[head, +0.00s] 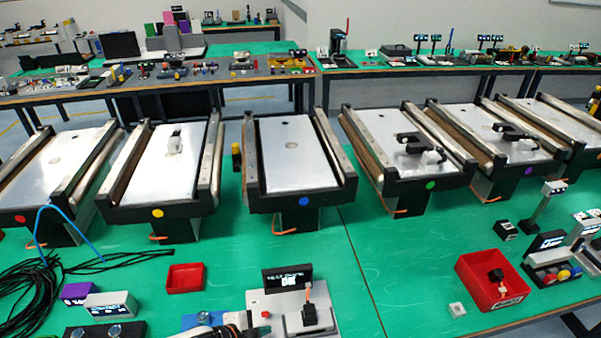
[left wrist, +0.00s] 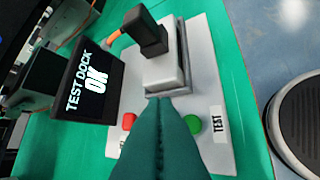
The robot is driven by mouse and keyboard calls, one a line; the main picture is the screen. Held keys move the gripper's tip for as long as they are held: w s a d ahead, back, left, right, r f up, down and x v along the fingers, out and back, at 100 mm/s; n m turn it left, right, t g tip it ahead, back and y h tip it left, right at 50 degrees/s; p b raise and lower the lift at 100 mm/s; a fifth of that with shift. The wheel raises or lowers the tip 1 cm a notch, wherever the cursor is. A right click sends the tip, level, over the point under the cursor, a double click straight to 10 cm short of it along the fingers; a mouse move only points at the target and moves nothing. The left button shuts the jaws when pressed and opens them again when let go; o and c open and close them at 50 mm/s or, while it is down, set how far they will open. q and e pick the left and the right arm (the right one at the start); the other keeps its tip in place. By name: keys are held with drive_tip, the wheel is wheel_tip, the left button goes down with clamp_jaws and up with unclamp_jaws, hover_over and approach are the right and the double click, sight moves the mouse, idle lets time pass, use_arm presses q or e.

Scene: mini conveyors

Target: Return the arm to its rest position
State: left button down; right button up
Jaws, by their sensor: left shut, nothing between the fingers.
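My left gripper (head: 262,331) shows only partly at the bottom edge of the head view, beside the test dock (head: 290,324). In the left wrist view its dark green fingers (left wrist: 160,104) are pressed together with nothing between them. They point at the dock's plate, close to a white block with a black plug (left wrist: 147,32) and an orange cable. The dock's screen (left wrist: 86,82) reads "TEST DOCK OK". A red button (left wrist: 129,121) and a green button (left wrist: 193,124) flank the fingers in that view. My right gripper is not in view.
Several mini conveyors with coloured dots stand across the table, one with a blue dot (head: 294,163). An empty red tray (head: 185,278) lies left of the dock; a red bin (head: 474,296) holding a part stands right. Black cables (head: 30,292) lie at far left.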

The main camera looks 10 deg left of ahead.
use_arm(q)
drive_tip(key=s+d+r+n+y, duration=0.1)
drive_tip(key=s+d+r+n, duration=0.5)
drive_tip(key=r, duration=0.1)
drive_tip(key=s+a+r+n+g+y, duration=0.35)
drive_tip(key=s+a+n, duration=0.55)
drive_tip(key=s+a, duration=0.45)
wheel_tip(320, 180, down, 32)
drive_tip(key=f+g+b, duration=0.1)
drive_tip(key=g+b, duration=0.1)
drive_tip(key=b, duration=0.4)
drive_tip(key=s+a+f+y+b, duration=0.1)
drive_tip(key=s+a+f+b, duration=0.1)
drive_tip(key=s+f, duration=1.5)
wheel_tip(320, 180, down, 2)
drive_tip(key=shift+f+m+g+b, duration=0.25)
drive_tip(key=shift+m+g+b, duration=0.15)
drive_tip(key=shift+b, duration=0.5)
